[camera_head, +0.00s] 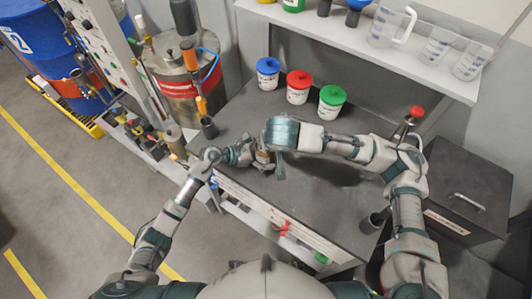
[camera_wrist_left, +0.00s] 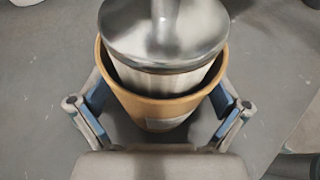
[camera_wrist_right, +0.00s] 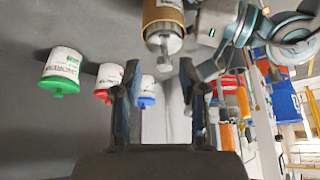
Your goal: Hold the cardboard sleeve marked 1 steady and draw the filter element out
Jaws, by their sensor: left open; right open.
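The cardboard sleeve (camera_wrist_left: 150,108) is an open-topped tan tube standing on the grey bench; its marking cannot be read. The filter element (camera_wrist_left: 165,78) sits inside, with white pleats and a domed metal cap (camera_wrist_left: 165,35) with a handle above the rim. The sleeve (camera_head: 262,157) is small and partly hidden in the head view. My left gripper (camera_wrist_left: 160,108) is open, its fingers on either side of the sleeve; contact cannot be told. My right gripper (camera_wrist_right: 159,68) is open and empty, with the cap's handle (camera_wrist_right: 167,65) near its fingertips. The sleeve (camera_wrist_right: 163,12) also shows there.
Blue-lidded (camera_head: 268,72), red-lidded (camera_head: 298,86) and green-lidded (camera_head: 331,101) tubs stand along the back of the bench (camera_head: 240,108). A shelf with clear jugs (camera_head: 390,25) hangs above. A dark box (camera_head: 468,190) is at the right. Bench surface around the sleeve is mostly clear.

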